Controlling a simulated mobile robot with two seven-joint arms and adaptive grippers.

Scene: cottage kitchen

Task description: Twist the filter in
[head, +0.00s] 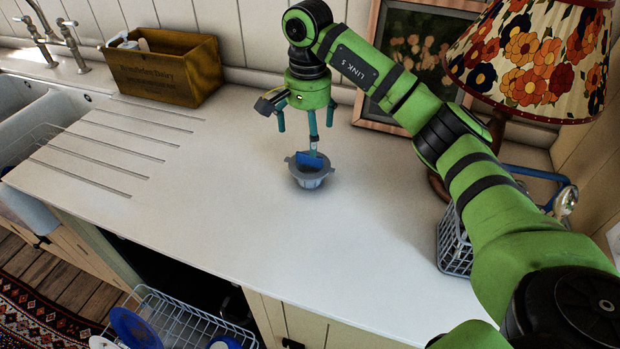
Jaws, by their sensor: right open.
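The filter (309,178), a small grey cup with side tabs and a raised blue grip bar across its top, stands upright on the pale worktop (225,200). My right gripper (308,136) hangs above it, pointing down with its fingers spread open. One finger reaches down to the blue bar in the picture; I cannot tell whether it touches. Nothing is held. No seat that the filter fits into can be made out. My left gripper is not in view.
Below the worktop's front edge is a dark opening with a pulled-out wire rack (185,318) holding blue dishes. A wooden box (165,75) stands at the back left by the sink (50,120). A lamp (530,60), a picture frame (375,115) and a wire basket (455,245) are right.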

